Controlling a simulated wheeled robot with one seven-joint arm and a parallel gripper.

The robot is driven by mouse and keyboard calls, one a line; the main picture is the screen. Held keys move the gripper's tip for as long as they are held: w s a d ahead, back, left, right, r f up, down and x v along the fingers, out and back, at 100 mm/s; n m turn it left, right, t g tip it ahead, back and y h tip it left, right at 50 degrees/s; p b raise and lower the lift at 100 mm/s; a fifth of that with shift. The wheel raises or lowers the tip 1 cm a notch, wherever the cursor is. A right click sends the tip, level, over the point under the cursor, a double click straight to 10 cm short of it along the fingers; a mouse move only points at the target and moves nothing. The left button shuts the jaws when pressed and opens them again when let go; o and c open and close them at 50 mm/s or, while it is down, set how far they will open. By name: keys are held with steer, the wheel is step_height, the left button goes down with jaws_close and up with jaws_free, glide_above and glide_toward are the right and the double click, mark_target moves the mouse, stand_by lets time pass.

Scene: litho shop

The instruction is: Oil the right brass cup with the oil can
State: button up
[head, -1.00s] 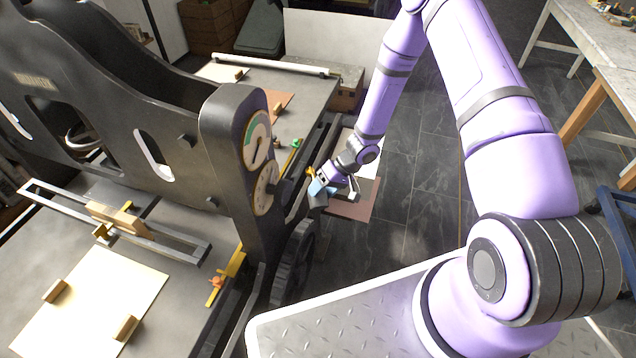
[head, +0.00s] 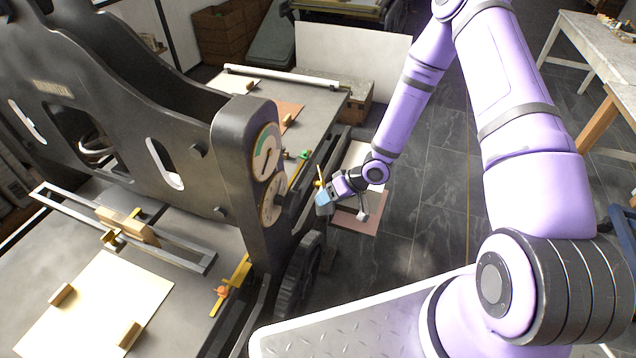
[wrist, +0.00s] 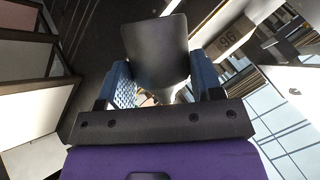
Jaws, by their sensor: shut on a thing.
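My gripper (head: 325,198) is beyond the press's dial end, above the floor beside the handwheel. In the wrist view its blue fingers (wrist: 208,72) are shut on a dark, smooth body, which I take as the oil can (wrist: 156,48). Its lower part and spout are not clear there. In the head view a thin brass-yellow upright piece (head: 319,178) stands at the fingertips; I cannot tell whether it is the can's spout. I cannot pick out the right brass cup with certainty; small yellow fittings (head: 298,172) lie along the press's far side rail.
The dark press frame (head: 240,180) with two dials stands left of my gripper, its toothed handwheel (head: 297,275) below. The press bed (head: 305,100) extends behind. A pale table (head: 590,55) is at the right. Tiled floor (head: 430,190) is open between.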

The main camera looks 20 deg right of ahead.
step_height(320, 180, up, 3)
steer(key=n+t, duration=0.2)
steer(key=t, duration=0.2)
steer(key=shift+f, duration=0.1)
steer(key=shift+s+d+r+n+t+y, duration=0.2)
steer(key=shift+s+d+r+n+t, duration=0.35)
steer(key=shift+d+r+t, duration=0.3)
steer(key=shift+s+d+r+n+t+y, duration=0.2)
steer(key=shift+s+d+r+n+t, duration=0.25)
steer(key=shift+s+d+r+t, duration=0.4)
steer(key=shift+w+a+f, duration=0.1)
steer(key=shift+w+f, duration=0.1)
steer(key=shift+w, duration=0.05)
